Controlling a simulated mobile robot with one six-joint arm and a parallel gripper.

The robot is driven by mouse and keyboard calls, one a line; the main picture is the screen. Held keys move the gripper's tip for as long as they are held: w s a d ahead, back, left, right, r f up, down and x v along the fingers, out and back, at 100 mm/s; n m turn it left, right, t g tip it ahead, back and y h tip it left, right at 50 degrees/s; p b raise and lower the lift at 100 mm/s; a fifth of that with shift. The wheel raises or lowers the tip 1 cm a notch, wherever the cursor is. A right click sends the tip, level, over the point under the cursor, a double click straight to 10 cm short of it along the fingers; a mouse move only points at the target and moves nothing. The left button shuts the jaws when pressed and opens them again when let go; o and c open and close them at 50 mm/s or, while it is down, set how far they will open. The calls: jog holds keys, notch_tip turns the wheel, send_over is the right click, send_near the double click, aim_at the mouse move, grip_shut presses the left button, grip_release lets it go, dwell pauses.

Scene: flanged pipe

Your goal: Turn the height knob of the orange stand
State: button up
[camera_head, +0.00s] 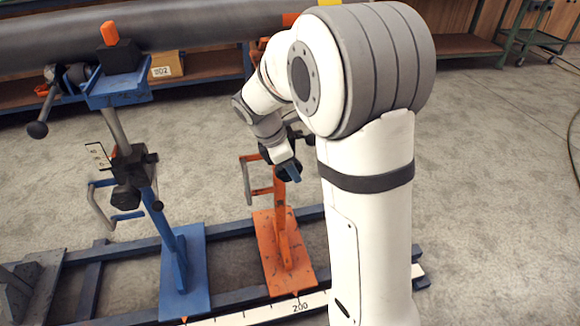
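The orange stand (282,232) stands in the middle of the picture on a flat orange base plate on the rail frame. Its upper part is largely hidden behind my arm. A bent handle (247,182) sticks out to the left of its post. My gripper (289,172) points down at the stand's clamp area, with a blue finger part showing. Dark parts lie around and behind it, and I cannot tell the height knob apart from them. Whether the gripper touches the knob, and whether its fingers are open, cannot be seen.
A blue stand (181,262) with a black clamp and knob (127,197) stands to the left. A large grey pipe (200,24) runs across the back. A marked scale strip (255,315) lies along the front of the rail frame. Open floor lies to the right.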

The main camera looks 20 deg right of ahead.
jog(key=c, duration=0.9)
jog(key=y+p, duration=0.1)
jog(key=p, duration=0.2)
jog(key=shift+s+r, duration=0.1)
jog(key=shift+r, duration=0.2)
jog(key=p, duration=0.1)
jog(key=y+p, duration=0.1)
jog(key=p, duration=0.1)
jog(key=shift+d+f+y, duration=0.1)
jog(key=shift+f+y, duration=0.15)
jog(key=shift+y, duration=0.05)
jog(key=shift+f, duration=0.15)
jog(key=o, duration=1)
